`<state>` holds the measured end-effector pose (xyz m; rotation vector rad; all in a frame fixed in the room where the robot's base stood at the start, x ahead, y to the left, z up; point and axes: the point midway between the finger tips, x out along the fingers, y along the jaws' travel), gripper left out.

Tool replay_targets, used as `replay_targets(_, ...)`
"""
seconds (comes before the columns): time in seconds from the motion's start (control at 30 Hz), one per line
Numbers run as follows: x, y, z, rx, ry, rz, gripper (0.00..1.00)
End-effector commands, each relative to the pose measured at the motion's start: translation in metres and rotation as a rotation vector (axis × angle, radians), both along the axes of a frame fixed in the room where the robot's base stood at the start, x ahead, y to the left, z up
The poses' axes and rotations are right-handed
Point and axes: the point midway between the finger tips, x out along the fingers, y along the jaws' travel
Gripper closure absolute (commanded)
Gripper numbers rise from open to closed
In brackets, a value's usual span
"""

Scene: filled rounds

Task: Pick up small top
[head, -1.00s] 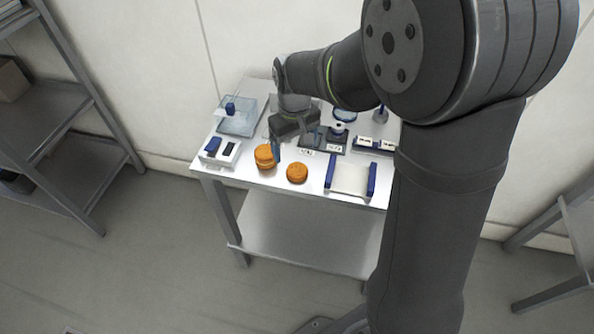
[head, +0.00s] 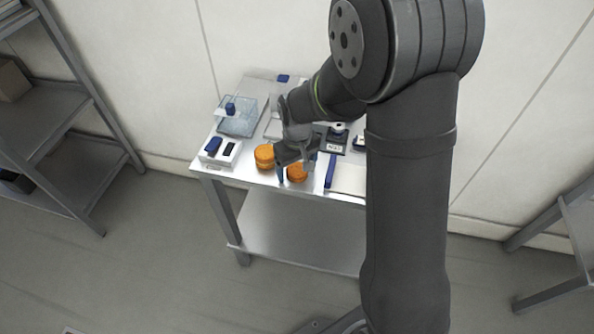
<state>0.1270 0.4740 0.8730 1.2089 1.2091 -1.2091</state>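A small orange round (head: 297,173) lies near the front edge of the white table, probably the small top. A thicker orange round (head: 264,157), which looks layered, stands to its left. My gripper (head: 297,170) points down over the small round. Its fingers appear spread, one on each side of the round, and partly hide it. I cannot tell whether they touch it. Nothing appears lifted.
A white block with blue parts (head: 221,151) sits at the left front of the table (head: 240,177). A clear box (head: 238,122) stands behind it. A white tray with a blue bar (head: 331,170) is close on the right. My arm hides the table's right side.

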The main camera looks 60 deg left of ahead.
Motion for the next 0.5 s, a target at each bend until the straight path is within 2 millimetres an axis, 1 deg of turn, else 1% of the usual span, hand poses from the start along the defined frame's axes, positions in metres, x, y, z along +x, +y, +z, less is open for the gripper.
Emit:
replay_targets(0.03,0.0,0.0001,0.0002,0.0,0.0,0.0,0.27)
replay_targets(0.17,-0.0001,0.0001,0.0003,0.0,0.0,0.0,0.52)
replay_targets(0.2,-0.0001,0.0001,0.0003,0.0,0.0,0.0,0.55)
replay_targets(0.5,0.0,0.0002,0.001,0.001,0.0,0.0,0.55)
